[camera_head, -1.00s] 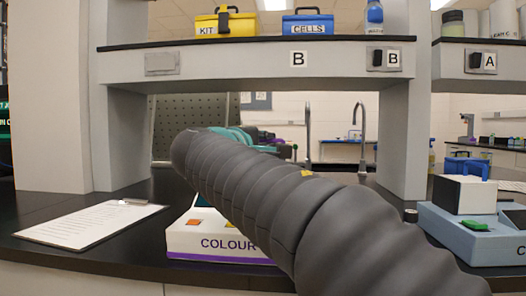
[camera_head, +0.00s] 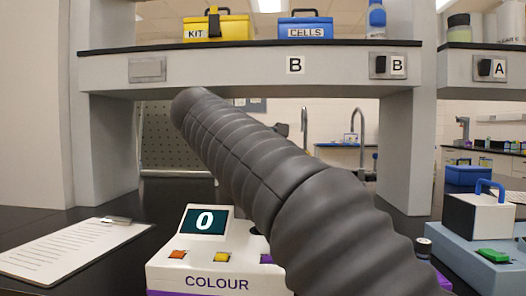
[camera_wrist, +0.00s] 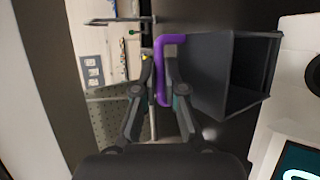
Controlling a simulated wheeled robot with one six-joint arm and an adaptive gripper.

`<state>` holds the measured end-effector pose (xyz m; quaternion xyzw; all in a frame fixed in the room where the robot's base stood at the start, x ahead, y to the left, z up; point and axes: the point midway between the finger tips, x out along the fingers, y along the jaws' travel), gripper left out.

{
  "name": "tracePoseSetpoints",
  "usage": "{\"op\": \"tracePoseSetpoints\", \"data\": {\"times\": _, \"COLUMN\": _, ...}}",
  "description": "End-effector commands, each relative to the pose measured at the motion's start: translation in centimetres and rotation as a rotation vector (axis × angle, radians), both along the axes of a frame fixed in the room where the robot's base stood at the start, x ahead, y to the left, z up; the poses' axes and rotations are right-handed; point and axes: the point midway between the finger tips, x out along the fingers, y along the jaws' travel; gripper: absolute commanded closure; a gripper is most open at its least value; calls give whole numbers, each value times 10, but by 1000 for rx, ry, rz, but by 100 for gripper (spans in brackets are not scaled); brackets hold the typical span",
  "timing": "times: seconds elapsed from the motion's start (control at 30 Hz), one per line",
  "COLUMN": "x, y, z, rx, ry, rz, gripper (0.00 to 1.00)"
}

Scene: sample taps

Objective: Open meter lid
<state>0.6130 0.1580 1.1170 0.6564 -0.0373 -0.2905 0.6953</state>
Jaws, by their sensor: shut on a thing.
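The colour meter (camera_head: 215,260) is a white box with a purple stripe, on the counter in the head view. Its screen (camera_head: 205,221) shows 0. In the wrist view, part of its white top (camera_wrist: 285,108) is at the right, with a dark round opening (camera_wrist: 314,74). My gripper (camera_wrist: 160,80) is shut on a purple handle (camera_wrist: 172,48). The handle joins a dark, box-shaped lid (camera_wrist: 235,75), which appears hollow and apart from the meter's white top. My arm hides the gripper and lid in the head view.
A clipboard (camera_head: 75,247) lies on the counter at left. A blue-grey meter (camera_head: 480,262) with a white block stands at right. A shelf (camera_head: 230,64) crosses above with a yellow kit box (camera_head: 217,28) and a blue cells box (camera_head: 305,28).

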Motion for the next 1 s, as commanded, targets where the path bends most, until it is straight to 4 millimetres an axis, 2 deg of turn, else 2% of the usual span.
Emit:
{"op": "tracePoseSetpoints", "data": {"times": 0.03, "x": -3, "y": -1, "z": 14, "rx": 1, "ry": -28, "rz": 7, "gripper": 100}}
{"op": "tracePoseSetpoints", "data": {"times": 0.23, "x": -3, "y": -2, "z": 14, "rx": 2, "ry": -28, "rz": 7, "gripper": 100}}
{"op": "tracePoseSetpoints", "data": {"times": 0.3, "x": -3, "y": -2, "z": 14, "rx": 2, "ry": -28, "rz": 7, "gripper": 78}}
{"op": "tracePoseSetpoints", "data": {"times": 0.37, "x": -3, "y": -2, "z": 14, "rx": 2, "ry": -27, "rz": 6, "gripper": 65}}
{"op": "tracePoseSetpoints", "data": {"times": 0.8, "x": -2, "y": -1, "z": 8, "rx": 1, "ry": -16, "rz": 1, "gripper": 65}}
{"op": "tracePoseSetpoints", "data": {"times": 1.0, "x": -19, "y": 9, "z": 14, "rx": 1, "ry": -17, "rz": 5, "gripper": 65}}
